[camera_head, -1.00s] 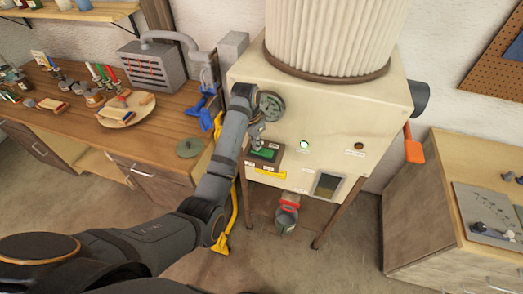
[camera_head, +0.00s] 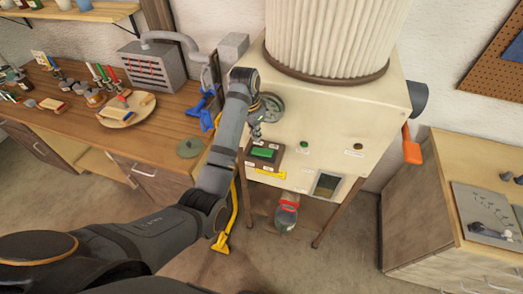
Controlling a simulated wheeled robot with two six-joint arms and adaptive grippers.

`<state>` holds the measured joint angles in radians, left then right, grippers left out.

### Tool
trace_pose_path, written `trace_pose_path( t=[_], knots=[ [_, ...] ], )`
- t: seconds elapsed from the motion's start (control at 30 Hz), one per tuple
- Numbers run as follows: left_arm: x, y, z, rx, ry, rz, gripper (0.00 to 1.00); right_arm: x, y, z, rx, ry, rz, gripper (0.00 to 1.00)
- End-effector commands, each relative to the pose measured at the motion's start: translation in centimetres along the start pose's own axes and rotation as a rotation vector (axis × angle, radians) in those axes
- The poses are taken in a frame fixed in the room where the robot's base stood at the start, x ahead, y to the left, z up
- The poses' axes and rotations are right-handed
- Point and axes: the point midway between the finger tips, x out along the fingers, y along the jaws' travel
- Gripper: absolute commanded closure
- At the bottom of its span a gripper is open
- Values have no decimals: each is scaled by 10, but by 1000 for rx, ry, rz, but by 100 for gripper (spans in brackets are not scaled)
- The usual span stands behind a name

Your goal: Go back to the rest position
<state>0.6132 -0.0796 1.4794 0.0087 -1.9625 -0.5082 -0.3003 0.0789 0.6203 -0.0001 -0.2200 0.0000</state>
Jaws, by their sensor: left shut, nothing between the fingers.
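My left arm reaches in from the lower left toward the cream machine (camera_head: 330,130). My left gripper (camera_head: 256,136) is shut and empty. It is in front of the machine's face, just above the green switch (camera_head: 264,152) on its dark plate. I cannot tell whether it touches the switch. The arm hides part of the machine's left edge. My right gripper is not in view.
A wooden workbench (camera_head: 150,140) with a round board (camera_head: 125,111) and tools stands at the left. A wooden cabinet (camera_head: 420,215) stands at the right. A yellow-footed tool (camera_head: 222,243) and a red-collared container (camera_head: 286,217) are below the machine.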

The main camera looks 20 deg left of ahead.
Motion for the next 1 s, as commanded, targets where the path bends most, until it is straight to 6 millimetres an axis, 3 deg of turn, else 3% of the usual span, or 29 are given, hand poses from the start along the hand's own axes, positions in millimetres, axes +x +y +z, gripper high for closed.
trace_pose_path(
  t=[0.23,0.77,0.87,1.0],
  knots=[
    [-16,0,-2,0,1,0,100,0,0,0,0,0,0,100],
    [-11,0,2,-9,-1,-2,100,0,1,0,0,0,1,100],
    [11,1,26,-58,0,-16,100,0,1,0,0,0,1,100],
    [54,10,96,-192,19,-74,100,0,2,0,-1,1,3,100]
  ],
)
